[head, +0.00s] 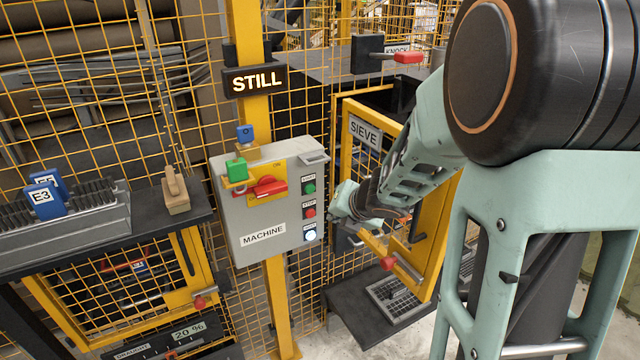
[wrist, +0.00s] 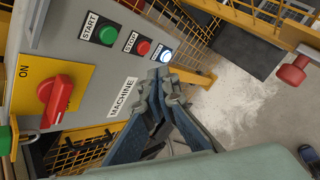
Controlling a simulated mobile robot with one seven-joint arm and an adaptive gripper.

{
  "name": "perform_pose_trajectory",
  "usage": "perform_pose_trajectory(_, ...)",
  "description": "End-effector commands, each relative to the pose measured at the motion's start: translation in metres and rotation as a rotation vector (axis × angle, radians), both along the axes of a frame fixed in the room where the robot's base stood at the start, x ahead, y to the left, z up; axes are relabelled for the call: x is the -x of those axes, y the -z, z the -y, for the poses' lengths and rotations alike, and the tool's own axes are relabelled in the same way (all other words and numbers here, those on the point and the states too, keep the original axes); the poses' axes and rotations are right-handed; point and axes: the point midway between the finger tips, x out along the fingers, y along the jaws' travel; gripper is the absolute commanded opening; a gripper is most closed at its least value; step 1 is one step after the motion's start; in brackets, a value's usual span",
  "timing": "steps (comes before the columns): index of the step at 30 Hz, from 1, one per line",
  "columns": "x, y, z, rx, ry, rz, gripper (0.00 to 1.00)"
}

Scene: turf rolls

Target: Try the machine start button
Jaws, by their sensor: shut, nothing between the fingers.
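The grey machine box (head: 230,207) hangs on a yellow post, labelled MACHINE. Its green start button (head: 309,187) tops a column above a red stop button (head: 309,212) and a white lit button (head: 310,235); the start button also shows in the wrist view (wrist: 108,36). A red rotary switch (head: 266,187) sits on a yellow plate marked ON. A green padlock (head: 237,170) and a blue tag or lock (head: 245,134) are at its left. My gripper (wrist: 166,80) is shut and empty, just beyond the white button's edge of the box, apart from the start button.
A lit sign (head: 253,81) above reads STILL. A yellow-framed SIEVE gate (head: 440,235) stands right of the box, behind my arm. A red-handled KNOCK lever (head: 406,57) is above. A dark bench (head: 110,236) with blue E-numbered tags (head: 44,199) is at left.

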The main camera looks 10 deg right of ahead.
Motion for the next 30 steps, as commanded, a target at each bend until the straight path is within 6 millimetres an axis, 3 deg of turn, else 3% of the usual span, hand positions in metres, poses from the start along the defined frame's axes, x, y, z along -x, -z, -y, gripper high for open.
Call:
perform_pose_trajectory(16,-0.004,0.0,-0.004,0.026,-0.041,0.002,0.0)
perform_pose_trajectory(30,-0.062,-0.002,-0.023,0.026,-0.041,0.001,0.0)
